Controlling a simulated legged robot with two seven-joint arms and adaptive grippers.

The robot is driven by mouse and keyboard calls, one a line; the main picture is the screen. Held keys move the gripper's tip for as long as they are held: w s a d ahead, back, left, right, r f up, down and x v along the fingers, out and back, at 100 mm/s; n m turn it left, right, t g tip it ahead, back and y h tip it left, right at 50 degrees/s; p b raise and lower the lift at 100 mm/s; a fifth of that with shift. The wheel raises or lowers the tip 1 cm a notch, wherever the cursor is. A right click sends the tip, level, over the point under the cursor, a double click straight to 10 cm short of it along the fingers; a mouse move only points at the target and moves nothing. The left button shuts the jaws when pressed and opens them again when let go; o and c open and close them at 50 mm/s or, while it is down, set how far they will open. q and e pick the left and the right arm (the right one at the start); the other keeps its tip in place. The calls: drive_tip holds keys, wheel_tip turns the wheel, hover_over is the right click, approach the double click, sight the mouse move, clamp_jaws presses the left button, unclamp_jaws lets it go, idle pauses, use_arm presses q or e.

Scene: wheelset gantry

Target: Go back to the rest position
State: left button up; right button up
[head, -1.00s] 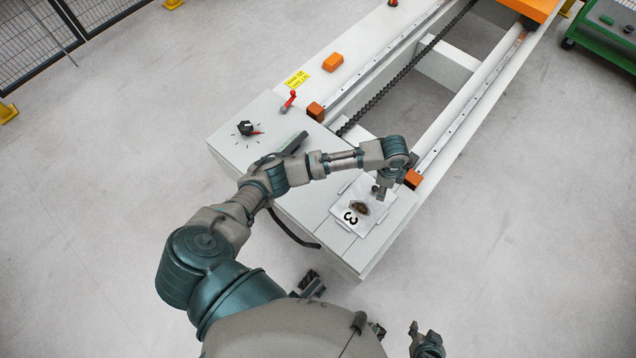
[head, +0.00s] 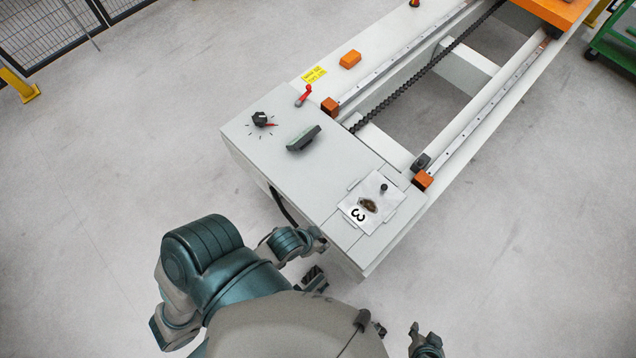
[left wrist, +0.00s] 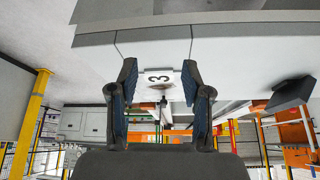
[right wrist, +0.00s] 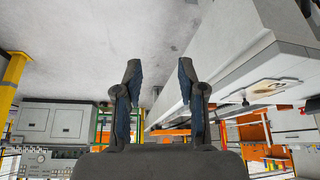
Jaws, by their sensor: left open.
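My left gripper (head: 318,241) is drawn back beside the near end of the gantry, low in front of its edge. In the left wrist view its two fingers (left wrist: 160,85) stand apart with nothing between them, and the plate marked 3 (left wrist: 159,78) shows beyond. My right gripper (head: 425,340) is at the bottom of the head view, off the gantry; in the right wrist view its fingers (right wrist: 161,85) are apart and empty. The plate marked 3 (head: 354,213) lies on the gantry's end, with a brown patch and a small black knob (head: 383,188).
The white gantry (head: 250,150) runs to the upper right, with rails, a chain (head: 430,70) and orange blocks. A rotary switch (head: 260,119), a red lever (head: 304,95) and a dark handle (head: 303,138) sit on its end. Open floor lies left and right. A green cart (head: 612,45) stands far right.

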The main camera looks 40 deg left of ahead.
use_arm(q)
drive_tip(key=shift+a, duration=0.1)
drive_tip(key=s+a+f+g+p, duration=0.1)
drive_tip(key=s+f+p, duration=0.3)
drive_tip(key=f, duration=0.6)
drive_tip(key=s+a+f+g+p, duration=0.1)
drive_tip(key=s+f+p, duration=0.3)
drive_tip(key=f, duration=0.6)
drive_tip(key=shift+s+f+g+y+p, duration=0.3)
drive_tip(key=shift+g+p, duration=0.25)
drive_tip(key=shift+g, duration=0.25)
use_arm(e)
drive_tip(key=s+f+g, duration=0.1)
drive_tip(key=s+f, duration=0.3)
drive_tip(key=f, duration=0.6)
drive_tip(key=s+d+f+g, duration=0.1)
drive_tip(key=s+f, duration=0.3)
drive_tip(key=f, duration=0.6)
drive_tip(key=shift+s+d+f+g+h, duration=0.3)
drive_tip(key=shift+s+g+h, duration=0.1)
drive_tip(key=shift+g, duration=0.4)
drive_tip(key=shift+w, duration=0.1)
